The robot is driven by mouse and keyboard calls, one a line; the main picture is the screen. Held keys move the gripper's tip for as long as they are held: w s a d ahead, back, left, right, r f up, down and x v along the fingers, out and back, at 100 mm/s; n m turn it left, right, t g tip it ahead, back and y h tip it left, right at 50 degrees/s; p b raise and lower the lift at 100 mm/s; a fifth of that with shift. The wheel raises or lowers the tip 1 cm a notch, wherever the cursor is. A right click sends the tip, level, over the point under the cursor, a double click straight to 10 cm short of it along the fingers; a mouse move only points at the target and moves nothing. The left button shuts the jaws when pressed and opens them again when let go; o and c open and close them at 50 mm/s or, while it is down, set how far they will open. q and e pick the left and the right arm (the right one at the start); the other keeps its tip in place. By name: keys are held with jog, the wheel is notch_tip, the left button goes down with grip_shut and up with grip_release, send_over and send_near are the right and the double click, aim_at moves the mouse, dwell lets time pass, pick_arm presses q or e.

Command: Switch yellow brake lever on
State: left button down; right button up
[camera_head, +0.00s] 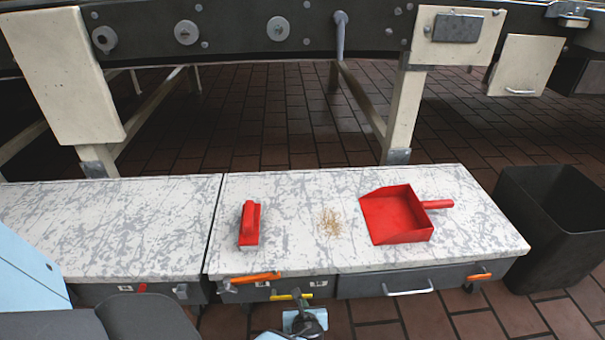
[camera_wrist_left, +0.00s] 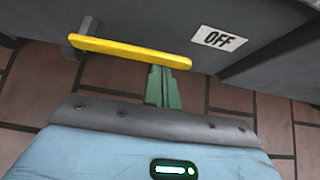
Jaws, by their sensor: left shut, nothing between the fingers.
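The yellow brake lever (camera_head: 291,296) is a thin bar on the dark front of the bench, below the white top. In the left wrist view the yellow lever (camera_wrist_left: 130,52) lies nearly level, its right end close to a white "OFF" label (camera_wrist_left: 220,38). My left gripper (camera_head: 301,303) is at the lever, on the near side of the bench front. In the wrist view the green fingers of the left gripper (camera_wrist_left: 165,72) are together and empty, their tips at the lever's lower edge near its right end. I cannot tell whether they touch it. My right gripper is not in view.
An orange lever (camera_head: 255,278) is just left of the yellow one. A drawer handle (camera_head: 408,289) and another orange lever (camera_head: 478,276) are to the right. A red brush (camera_head: 250,223), crumbs (camera_head: 329,222) and a red dustpan (camera_head: 396,215) lie on top. A dark bin (camera_head: 548,225) stands right.

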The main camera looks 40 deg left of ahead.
pick_arm(q)
jog(key=shift+r, duration=0.2)
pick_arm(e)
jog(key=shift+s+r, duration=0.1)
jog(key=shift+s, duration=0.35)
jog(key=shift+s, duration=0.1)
pick_arm(q)
jog(key=shift+r, duration=0.15)
